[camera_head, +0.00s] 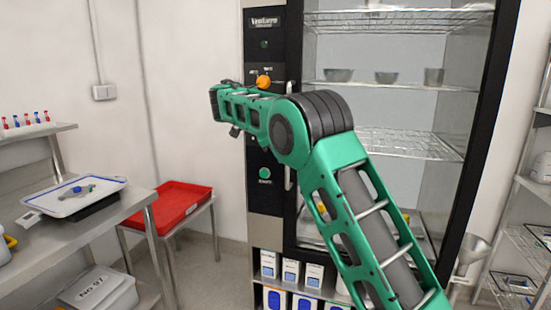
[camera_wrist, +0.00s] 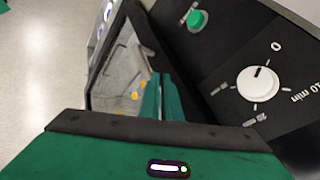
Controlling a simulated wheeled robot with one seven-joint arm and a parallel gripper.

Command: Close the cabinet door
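The cabinet is a tall black-framed unit with a glass front (camera_head: 385,60) and wire shelves behind it. A vertical handle (camera_head: 289,180) shows at the left edge of the front, next to a black control panel (camera_head: 264,205). My arm crosses in front and hides much of the middle and lower right of the front. I cannot tell whether the door is fully shut or ajar. In the wrist view, my gripper (camera_wrist: 161,80) has its green fingers together, with nothing seen between them. They lie in front of the dark frame beside the panel (camera_wrist: 225,70). Their tips in the head view are not clear.
The panel bears a green button (camera_wrist: 197,20) and a white dial (camera_wrist: 258,84). A red tray (camera_head: 172,207) on a stand and a steel bench (camera_head: 95,215) are at the left. A rack (camera_head: 520,245) stands at the right. Boxes sit below the cabinet.

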